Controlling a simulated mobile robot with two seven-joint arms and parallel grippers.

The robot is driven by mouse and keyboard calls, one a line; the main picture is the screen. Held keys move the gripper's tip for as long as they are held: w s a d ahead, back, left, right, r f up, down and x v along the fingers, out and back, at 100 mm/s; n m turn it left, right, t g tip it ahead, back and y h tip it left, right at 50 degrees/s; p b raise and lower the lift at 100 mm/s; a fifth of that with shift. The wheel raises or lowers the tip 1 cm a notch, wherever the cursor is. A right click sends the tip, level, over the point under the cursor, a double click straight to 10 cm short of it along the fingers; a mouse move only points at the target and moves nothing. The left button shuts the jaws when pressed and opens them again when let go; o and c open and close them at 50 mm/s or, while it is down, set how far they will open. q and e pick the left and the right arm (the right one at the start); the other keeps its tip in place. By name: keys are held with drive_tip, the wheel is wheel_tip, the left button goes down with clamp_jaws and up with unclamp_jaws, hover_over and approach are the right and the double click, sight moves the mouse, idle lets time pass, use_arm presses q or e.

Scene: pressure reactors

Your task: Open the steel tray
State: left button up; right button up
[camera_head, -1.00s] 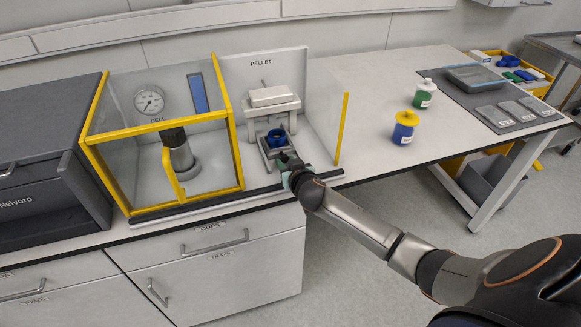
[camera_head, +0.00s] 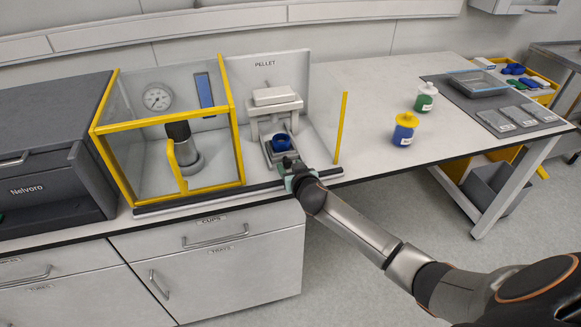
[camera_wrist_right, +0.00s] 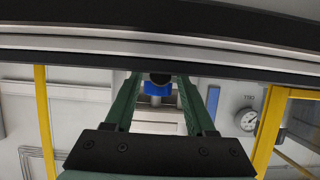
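The steel tray (camera_head: 272,153) sits low at the front of the pellet press in the bay labelled PELLET, reaching toward the bench edge. A blue cup (camera_head: 282,142) stands on it and also shows, blurred, in the right wrist view (camera_wrist_right: 157,89). My right gripper (camera_head: 288,161) is at the tray's front end. In the right wrist view its two green fingers (camera_wrist_right: 158,80) stand on either side of a small black knob (camera_wrist_right: 160,78). The fingers are very near the knob; I cannot tell whether they press on it. My left gripper is not in view.
A yellow post (camera_head: 341,128) stands right of the press and a yellow-framed clear enclosure (camera_head: 238,130) stands left. A black rail (camera_head: 240,195) runs along the bench front. A yellow-lidded blue jar (camera_head: 405,130) and a green jar (camera_head: 425,97) stand right; bench between is clear.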

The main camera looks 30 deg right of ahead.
drive_tip(key=shift+o, duration=0.3)
drive_tip(key=shift+s+a, duration=0.1)
drive_tip(key=shift+s, duration=0.1)
drive_tip(key=v, duration=1.2)
drive_tip(key=shift+s, duration=0.1)
drive_tip(key=s+a+f+n+g+y, duration=0.2)
drive_tip(key=s+a+f, duration=0.4)
drive_tip(key=s+f, duration=0.3)
drive_tip(key=s+a+f+n+g+y, duration=0.1)
drive_tip(key=s+a+f+n+y, duration=0.1)
drive_tip(key=s+a+f, duration=0.5)
drive_tip(key=s+f+y, duration=0.1)
drive_tip(key=s+f, duration=0.1)
drive_tip(key=s, duration=0.4)
drive_tip(key=shift+a+f+n+g+y, duration=0.2)
drive_tip(key=shift+f+n+g+y, duration=0.1)
drive_tip(key=shift+f+n+g, duration=0.1)
